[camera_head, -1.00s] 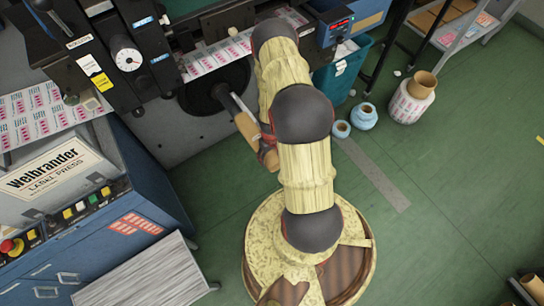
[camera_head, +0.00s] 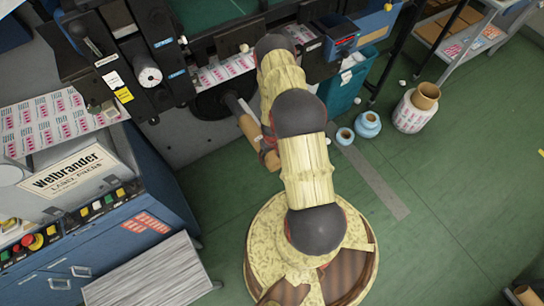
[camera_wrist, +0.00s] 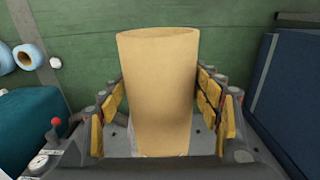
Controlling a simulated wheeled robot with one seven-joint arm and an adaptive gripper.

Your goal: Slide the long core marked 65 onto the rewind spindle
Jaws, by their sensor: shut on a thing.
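The long tan core (camera_head: 250,129) is beside my arm in the head view, roughly in line with the dark rewind spindle (camera_head: 233,104). The core's far end meets or overlaps the spindle in the picture; I cannot tell whether it is around it. In the wrist view the core (camera_wrist: 158,85) stands between the yellow pads of my gripper (camera_wrist: 162,105), which is shut on it. The core's rim shows at the top. No 65 mark is legible. My arm hides most of the gripper in the head view.
The label press (camera_head: 75,175) and its blue cabinet are at left, with a printed web (camera_head: 225,70) above the spindle. A teal bin (camera_head: 345,90), two blue rolls (camera_head: 367,125) and a label roll (camera_head: 408,115) stand at right.

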